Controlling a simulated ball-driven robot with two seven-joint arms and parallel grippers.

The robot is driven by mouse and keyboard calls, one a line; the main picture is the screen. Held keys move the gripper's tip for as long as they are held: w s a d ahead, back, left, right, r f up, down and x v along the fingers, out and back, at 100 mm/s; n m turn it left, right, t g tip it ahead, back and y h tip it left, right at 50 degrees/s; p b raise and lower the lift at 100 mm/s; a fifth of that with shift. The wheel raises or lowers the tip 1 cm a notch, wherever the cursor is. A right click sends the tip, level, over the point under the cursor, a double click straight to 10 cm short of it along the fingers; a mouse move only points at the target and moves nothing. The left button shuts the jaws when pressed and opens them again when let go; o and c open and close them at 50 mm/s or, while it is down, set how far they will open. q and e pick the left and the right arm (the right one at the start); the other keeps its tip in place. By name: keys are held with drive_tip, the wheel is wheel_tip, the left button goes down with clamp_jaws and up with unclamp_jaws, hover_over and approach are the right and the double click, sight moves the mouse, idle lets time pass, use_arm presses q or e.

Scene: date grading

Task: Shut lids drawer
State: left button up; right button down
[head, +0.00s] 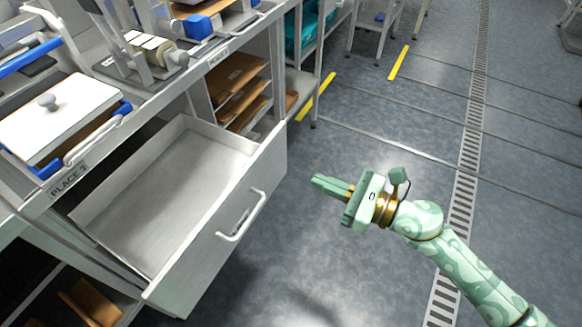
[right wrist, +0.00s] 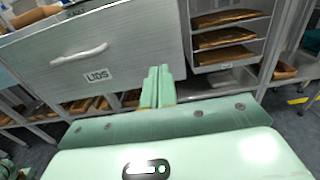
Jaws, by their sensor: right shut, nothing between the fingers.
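The lids drawer (head: 170,190) is pulled far out from under the bench in the head view, and the part of its inside that shows is bare. Its front panel carries a pale bar handle (head: 241,216). In the right wrist view the drawer front (right wrist: 130,50) bears a LIDS label (right wrist: 97,75) below the handle (right wrist: 79,54). My right gripper (head: 318,184) is shut and empty, to the right of the drawer front and apart from it in the head view. Its fingers also show in the right wrist view (right wrist: 158,72). My left gripper is not in view.
The bench edge (head: 150,97) runs above the drawer, with a white lidded box (head: 60,115) near its edge. Shelves of brown trays (head: 238,82) stand beyond the drawer. The grey floor (head: 330,260) around my right gripper is clear.

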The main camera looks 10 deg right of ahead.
sight(277, 164)
drive_tip(key=x, duration=0.7)
drive_tip(key=shift+w+a, duration=0.2)
drive_tip(key=shift+a, duration=0.1)
drive_tip(key=shift+a, duration=0.1)
